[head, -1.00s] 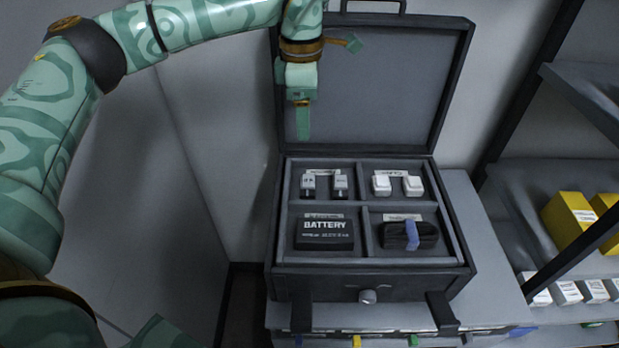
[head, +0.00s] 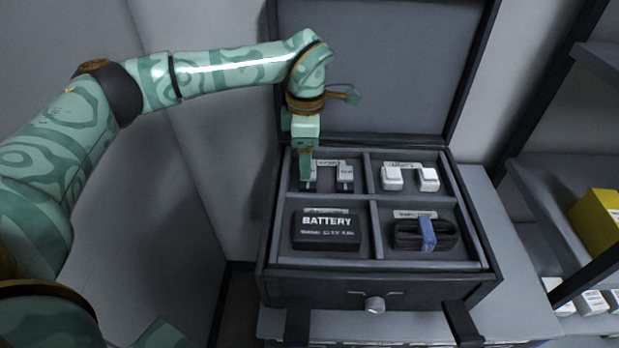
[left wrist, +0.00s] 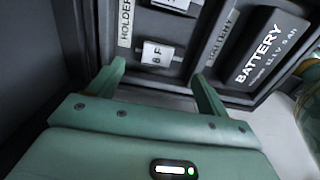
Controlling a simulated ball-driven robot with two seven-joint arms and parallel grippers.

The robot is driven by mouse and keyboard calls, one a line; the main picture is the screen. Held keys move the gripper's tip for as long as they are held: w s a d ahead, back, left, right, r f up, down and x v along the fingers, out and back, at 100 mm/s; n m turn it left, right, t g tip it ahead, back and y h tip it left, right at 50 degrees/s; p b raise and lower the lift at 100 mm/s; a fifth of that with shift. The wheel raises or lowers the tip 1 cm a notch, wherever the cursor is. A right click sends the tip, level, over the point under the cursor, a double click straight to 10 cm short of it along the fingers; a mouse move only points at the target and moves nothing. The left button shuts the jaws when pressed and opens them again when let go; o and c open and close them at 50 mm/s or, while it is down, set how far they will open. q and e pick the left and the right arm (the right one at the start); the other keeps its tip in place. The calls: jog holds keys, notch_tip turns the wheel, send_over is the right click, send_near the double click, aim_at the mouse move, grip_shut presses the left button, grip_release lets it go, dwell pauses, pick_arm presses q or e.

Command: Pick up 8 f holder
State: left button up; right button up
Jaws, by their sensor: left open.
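The 8 F holder (left wrist: 157,53) is a small light block with "8 F" on its face, in the case's back left compartment. In the head view it is the left of two holders (head: 309,185), partly hidden by my gripper. My left gripper (head: 306,172) points down just over it. In the left wrist view the fingers (left wrist: 158,72) are apart, one towards each side of the holder, with nothing visibly gripped. A second holder (head: 345,174) sits to its right in the same compartment. My right gripper is not in view.
The open case (head: 375,270) has four compartments. A black battery (head: 327,232) is in front of the holders, white pieces (head: 409,179) are back right, and a dark coil with a blue band (head: 427,233) is front right. The raised lid (head: 385,70) stands behind my gripper.

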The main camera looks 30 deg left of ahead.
aim_at(310, 186)
pick_arm(q)
notch_tip(310, 186, down, 5)
jog(key=shift+w+d+f+b, duration=0.15)
jog(key=shift+b, duration=0.75)
jog(key=shift+c, duration=0.9)
jog(key=c, duration=0.6)
